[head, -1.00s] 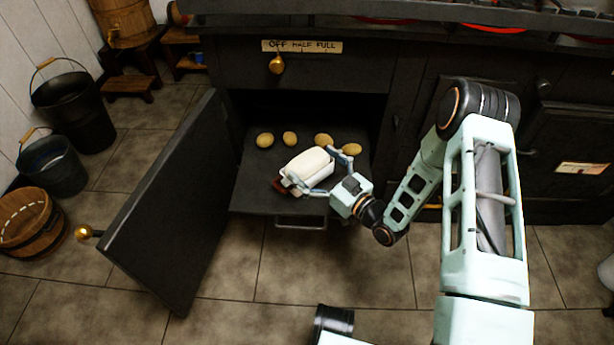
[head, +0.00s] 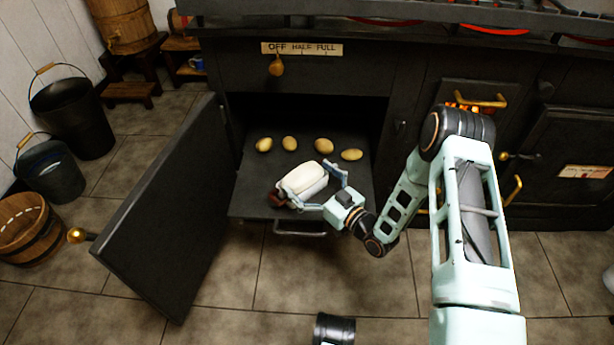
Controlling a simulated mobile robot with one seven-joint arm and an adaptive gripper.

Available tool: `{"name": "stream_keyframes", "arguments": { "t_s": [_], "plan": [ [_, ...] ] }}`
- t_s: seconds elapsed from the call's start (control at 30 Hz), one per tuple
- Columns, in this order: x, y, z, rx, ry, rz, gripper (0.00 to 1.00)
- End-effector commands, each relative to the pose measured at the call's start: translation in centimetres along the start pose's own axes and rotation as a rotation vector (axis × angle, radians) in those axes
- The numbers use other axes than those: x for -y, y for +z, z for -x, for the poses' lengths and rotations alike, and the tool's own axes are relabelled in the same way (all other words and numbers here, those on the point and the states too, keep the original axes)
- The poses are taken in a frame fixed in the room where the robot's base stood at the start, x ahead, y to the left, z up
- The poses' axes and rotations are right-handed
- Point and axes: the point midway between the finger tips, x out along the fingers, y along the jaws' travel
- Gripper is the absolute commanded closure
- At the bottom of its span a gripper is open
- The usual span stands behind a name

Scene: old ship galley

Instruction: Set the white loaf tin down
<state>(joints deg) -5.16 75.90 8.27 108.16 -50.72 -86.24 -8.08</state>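The white loaf tin (head: 314,190), with a pale loaf-shaped top, is at the front of the open oven, over its dark floor plate (head: 251,180). It lies at a slant. My gripper (head: 312,183) reaches in from the right, one finger at the tin's right end and the other along its near side. It appears shut on the tin; the exact contact is too small to see. A small brown piece (head: 275,197) shows at the tin's left end. I cannot tell whether the tin's underside touches the plate.
Several potatoes (head: 323,146) lie in a row behind the tin. The oven door (head: 165,210) stands open on the left with a brass knob (head: 76,235). A handle (head: 300,228) sticks out below the front edge. Buckets (head: 50,170) stand at the far left.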

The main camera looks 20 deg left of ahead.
Motion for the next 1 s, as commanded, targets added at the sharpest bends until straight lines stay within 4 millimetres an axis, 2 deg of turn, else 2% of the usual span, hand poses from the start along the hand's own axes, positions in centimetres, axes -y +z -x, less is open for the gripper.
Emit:
{"name": "stream_keyframes", "arguments": {
  "t_s": [0.37,0.47,0.8,1.0],
  "plan": [
    [0.0,-0.3,0.2,0.001,0.001,0.0,0.0],
    [-0.1,-0.4,1.7,0.004,0.002,-0.003,0.0],
    [-0.1,-0.4,8.9,0.003,0.003,-0.002,0.0],
    [0.0,-0.3,11.4,0.002,0.001,-0.001,0.0]
  ]
}}
